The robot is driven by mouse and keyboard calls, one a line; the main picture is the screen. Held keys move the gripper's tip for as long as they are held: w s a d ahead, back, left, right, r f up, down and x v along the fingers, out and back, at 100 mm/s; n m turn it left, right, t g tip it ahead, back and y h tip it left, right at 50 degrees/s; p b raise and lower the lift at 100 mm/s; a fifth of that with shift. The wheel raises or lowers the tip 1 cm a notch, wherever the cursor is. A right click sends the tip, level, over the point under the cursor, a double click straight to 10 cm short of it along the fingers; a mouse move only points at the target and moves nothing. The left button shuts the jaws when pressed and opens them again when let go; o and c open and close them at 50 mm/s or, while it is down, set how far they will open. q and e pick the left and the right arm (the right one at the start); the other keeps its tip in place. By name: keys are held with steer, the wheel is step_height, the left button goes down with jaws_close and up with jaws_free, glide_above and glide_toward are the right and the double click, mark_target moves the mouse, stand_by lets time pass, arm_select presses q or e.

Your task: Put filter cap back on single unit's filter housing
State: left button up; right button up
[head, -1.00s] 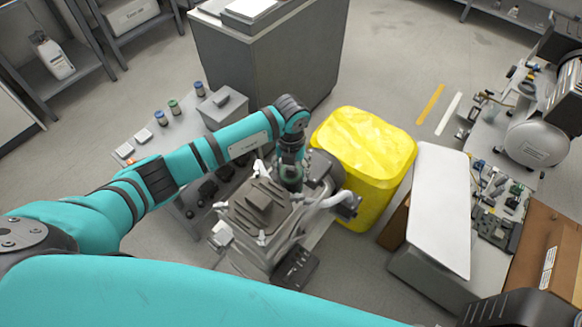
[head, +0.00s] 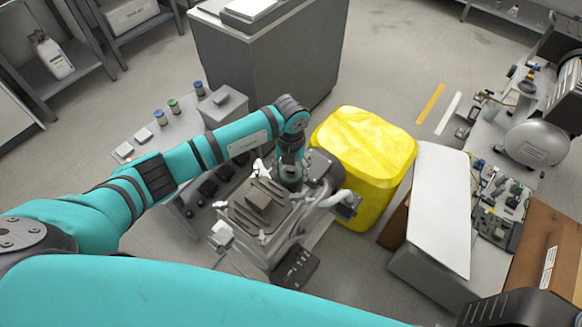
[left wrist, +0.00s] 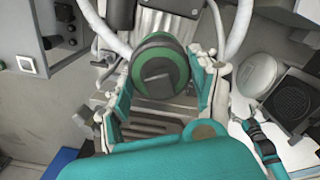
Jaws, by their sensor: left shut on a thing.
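The single compressor unit (head: 262,208) has a finned grey top and stands below my left arm in the head view. My left gripper (head: 289,183) points down at the unit's far side, close to its top. In the left wrist view, the fingers of my left gripper (left wrist: 162,72) are shut on a round black cap with a green rim (left wrist: 177,52). The unit's grey fins show behind and below it. The filter housing is not clearly visible, so I cannot tell whether the cap touches it. My right gripper is not in view.
A yellow bin (head: 365,150) stands right of the unit. A grey bench with small jars (head: 174,106) lies to the left, and a grey cabinet (head: 265,60) behind. A white-topped bench (head: 438,205) and cardboard box (head: 545,245) are at right. Pale hoses (left wrist: 238,28) run near the gripper.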

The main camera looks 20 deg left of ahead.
arm_select(q)
steer(key=o, duration=1.2)
steer(key=shift+o, duration=0.2)
steer(key=shift+o, duration=0.8)
steer(key=shift+r, duration=0.1)
steer(key=shift+r+p, duration=2.75)
steer(key=shift+r, duration=0.7)
